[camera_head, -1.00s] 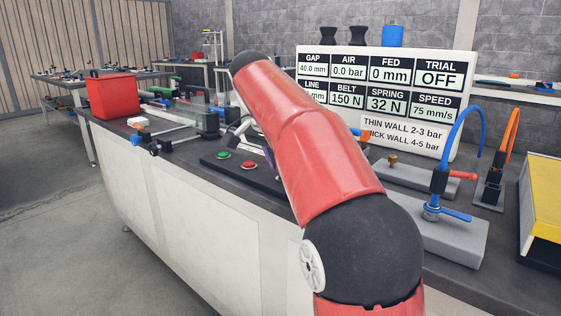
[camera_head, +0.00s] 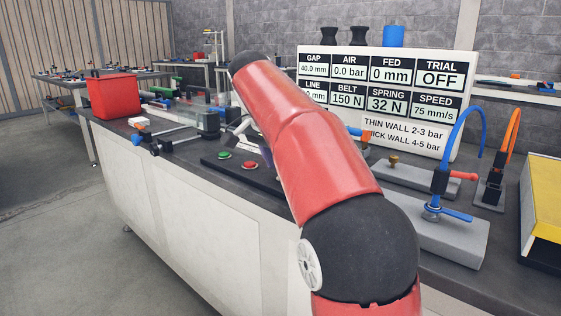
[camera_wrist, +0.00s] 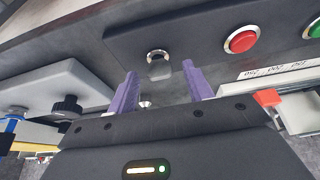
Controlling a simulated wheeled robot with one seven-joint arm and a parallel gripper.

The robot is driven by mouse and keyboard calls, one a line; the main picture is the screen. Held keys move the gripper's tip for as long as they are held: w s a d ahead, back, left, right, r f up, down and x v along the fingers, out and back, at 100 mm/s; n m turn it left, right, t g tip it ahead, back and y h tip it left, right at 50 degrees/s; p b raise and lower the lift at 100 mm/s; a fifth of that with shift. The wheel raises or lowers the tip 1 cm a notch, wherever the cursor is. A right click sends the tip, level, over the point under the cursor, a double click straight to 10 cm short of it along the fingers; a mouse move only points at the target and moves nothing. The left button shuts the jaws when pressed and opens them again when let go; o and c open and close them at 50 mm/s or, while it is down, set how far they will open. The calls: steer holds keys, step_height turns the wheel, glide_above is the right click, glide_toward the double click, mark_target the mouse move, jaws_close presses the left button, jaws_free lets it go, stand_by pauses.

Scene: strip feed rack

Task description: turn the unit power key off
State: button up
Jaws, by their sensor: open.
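The unit power key (camera_wrist: 159,66) shows in the wrist view as a metal key switch with a bright round collar on a dark control panel (camera_wrist: 195,28). My gripper (camera_wrist: 158,75) is open, its two purple fingers on either side of the key. No contact with the key can be made out.
A red button (camera_wrist: 241,39) and a green button (camera_wrist: 315,28) sit right of the key in the wrist view. A display board (camera_head: 385,100) stands behind. A blue-handled valve (camera_head: 447,213) on a grey block is at the right.

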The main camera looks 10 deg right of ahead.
steer(key=v, duration=0.7)
steer(key=shift+r, duration=0.4)
steer(key=shift+s+a, duration=0.1)
